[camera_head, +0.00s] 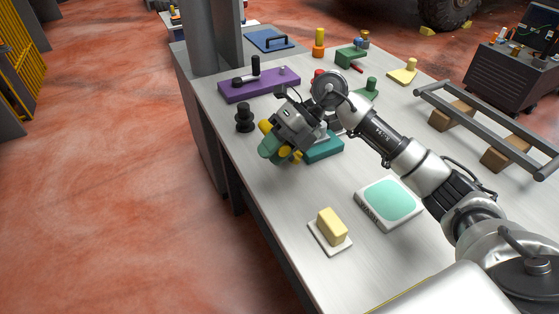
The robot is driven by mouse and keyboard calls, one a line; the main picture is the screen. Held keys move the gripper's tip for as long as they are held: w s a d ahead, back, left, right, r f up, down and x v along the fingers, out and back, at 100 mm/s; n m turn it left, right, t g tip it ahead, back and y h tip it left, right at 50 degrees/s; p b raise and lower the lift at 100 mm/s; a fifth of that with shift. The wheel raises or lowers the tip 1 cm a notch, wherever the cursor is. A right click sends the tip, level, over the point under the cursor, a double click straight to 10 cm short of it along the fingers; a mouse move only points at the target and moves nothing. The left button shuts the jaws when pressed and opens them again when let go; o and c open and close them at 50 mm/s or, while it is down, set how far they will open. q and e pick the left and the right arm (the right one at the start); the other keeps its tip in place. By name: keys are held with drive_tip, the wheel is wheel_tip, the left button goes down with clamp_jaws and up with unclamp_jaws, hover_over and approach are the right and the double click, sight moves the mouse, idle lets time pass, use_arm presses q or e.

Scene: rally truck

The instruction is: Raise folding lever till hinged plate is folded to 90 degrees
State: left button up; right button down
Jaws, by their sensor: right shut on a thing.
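A teal block (325,147) lies on the table just right of the gripper and is partly covered by my arm. I cannot tell whether the green piece joins this block. No hinged plate or its angle can be made out, as the gripper and wrist hide the area. My left gripper is not in view.
A black knob (244,118) and a purple block with a lever (258,85) stand behind the gripper. A teal-topped pad (390,202) and a yellow block on a white base (331,227) lie nearer. Grey rails (490,122) are at the right.

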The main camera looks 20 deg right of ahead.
use_arm(q)
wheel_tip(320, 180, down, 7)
drive_tip(key=b, duration=0.6)
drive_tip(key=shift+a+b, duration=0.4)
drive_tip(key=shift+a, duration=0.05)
use_arm(e)
drive_tip(key=w+d+r+y, duration=0.1)
drive_tip(key=d+r+y, duration=0.5)
drive_tip(key=d+y, duration=0.4)
drive_tip(key=d, duration=0.3)
drive_tip(key=shift+g, duration=0.3)
drive_tip(key=shift+d+r, duration=0.1)
drive_tip(key=c, duration=0.8)
unclamp_jaws()
drive_tip(key=shift+c, duration=0.2)
use_arm(q)
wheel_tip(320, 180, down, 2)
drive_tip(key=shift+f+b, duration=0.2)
drive_tip(key=shift+b, duration=1)
use_arm(e)
drive_tip(key=v, duration=1)
drive_tip(key=shift+d+f, duration=0.3)
drive_tip(key=shift+d, duration=0.05)
